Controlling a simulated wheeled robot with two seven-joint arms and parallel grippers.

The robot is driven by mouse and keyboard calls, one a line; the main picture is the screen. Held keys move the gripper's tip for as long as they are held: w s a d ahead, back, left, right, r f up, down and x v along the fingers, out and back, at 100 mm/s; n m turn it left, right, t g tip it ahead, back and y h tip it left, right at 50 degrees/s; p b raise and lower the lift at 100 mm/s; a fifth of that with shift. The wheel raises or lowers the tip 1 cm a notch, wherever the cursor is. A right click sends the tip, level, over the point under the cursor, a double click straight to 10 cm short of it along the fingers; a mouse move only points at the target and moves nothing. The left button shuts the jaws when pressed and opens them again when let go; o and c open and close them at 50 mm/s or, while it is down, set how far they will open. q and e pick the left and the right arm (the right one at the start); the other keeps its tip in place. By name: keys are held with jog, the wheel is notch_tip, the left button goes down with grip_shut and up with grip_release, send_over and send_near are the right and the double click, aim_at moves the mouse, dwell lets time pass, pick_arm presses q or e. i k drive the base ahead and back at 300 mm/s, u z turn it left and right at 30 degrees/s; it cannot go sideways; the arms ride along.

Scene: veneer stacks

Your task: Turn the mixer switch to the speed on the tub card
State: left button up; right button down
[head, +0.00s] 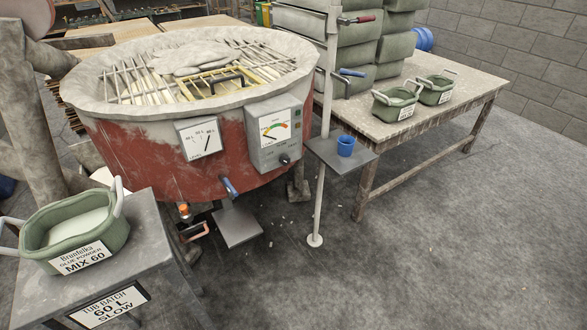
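A large round mixing tub (165,150), red below with a worn grey rim, stands at centre left. A grey control box (262,152) is on its right front. The dark mixer switch knob (285,159) sits low on the box; its small labels and exact pointing are too small to read surely. Above it is a coloured dial (273,131). The tub card (109,306) on the front of the grey stand at lower left reads "TUB BATCH 60 L SLOW". Neither of my grippers is in view.
A green bin labelled "MIX 60" (76,238) stands on the grey stand (152,232). A pole (322,190) carries a small shelf with a blue cup (345,146), right of the control box. A table (400,127) holds green bins. Floor at front right is clear.

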aim_at(284, 160)
jog(key=z, duration=0.55)
jog(key=k, duration=1.25)
jog(key=z, duration=1)
jog(key=i, duration=1.3)
jog(key=z, duration=0.3)
jog(key=i, duration=1.25)
jog(key=u, duration=1.45)
jog(key=i, duration=0.95)
jog(key=u, duration=0.95)
